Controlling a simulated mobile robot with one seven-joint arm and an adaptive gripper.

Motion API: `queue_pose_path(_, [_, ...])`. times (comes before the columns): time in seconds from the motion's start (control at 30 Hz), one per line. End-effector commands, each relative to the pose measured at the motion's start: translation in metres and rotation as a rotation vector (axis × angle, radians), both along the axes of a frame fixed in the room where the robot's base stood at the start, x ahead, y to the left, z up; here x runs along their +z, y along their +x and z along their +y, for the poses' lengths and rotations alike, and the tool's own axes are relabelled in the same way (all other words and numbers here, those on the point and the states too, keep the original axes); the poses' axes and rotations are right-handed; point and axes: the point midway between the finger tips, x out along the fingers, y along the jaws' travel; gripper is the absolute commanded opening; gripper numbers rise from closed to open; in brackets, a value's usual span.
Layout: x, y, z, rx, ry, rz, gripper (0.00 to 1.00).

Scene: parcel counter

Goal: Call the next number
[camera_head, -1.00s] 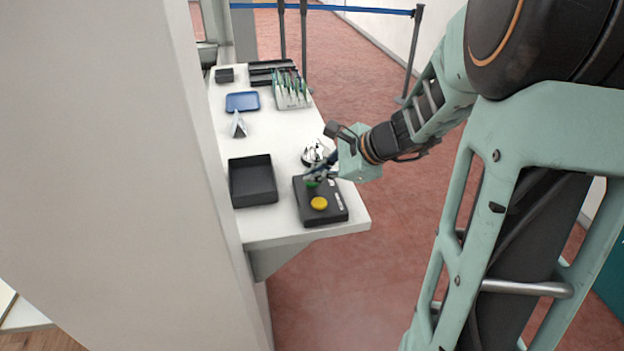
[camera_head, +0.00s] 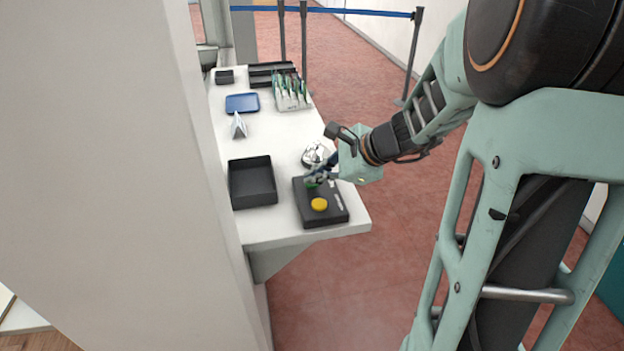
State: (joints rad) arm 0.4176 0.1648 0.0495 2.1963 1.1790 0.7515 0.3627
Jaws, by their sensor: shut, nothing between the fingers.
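A black control box (camera_head: 333,214) lies near the front right end of the white counter. It has a yellow round button (camera_head: 319,204) towards the front and a green button (camera_head: 312,182) behind it. White markings run along its right side. My gripper (camera_head: 312,181) reaches in from the right and is shut and empty. Its fingertips are at the green button and partly hide it. I cannot tell whether they touch it or hover just above it.
An empty black tray (camera_head: 236,190) stands left of the box. A silver bell (camera_head: 313,153) is behind my gripper. A folded card (camera_head: 239,126), a blue tray (camera_head: 242,103) and a holder with pens (camera_head: 291,94) stand farther back. A pale wall (camera_head: 120,150) bounds the left.

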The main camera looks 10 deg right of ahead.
Motion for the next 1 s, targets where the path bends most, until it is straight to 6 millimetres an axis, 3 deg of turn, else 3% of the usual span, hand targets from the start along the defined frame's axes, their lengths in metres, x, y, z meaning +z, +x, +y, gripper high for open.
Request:
queue_pose_path(0.33, [0.005, 0.0, 0.0, 0.001, 0.0, -0.002, 0.0])
queue_pose_path(0.83, [0.056, 0.0, 0.001, 0.002, 0.001, -0.002, 0.0])
queue_pose_path(1.0, [0.063, 0.0, 0.001, 0.001, 0.0, -0.001, 0.0])
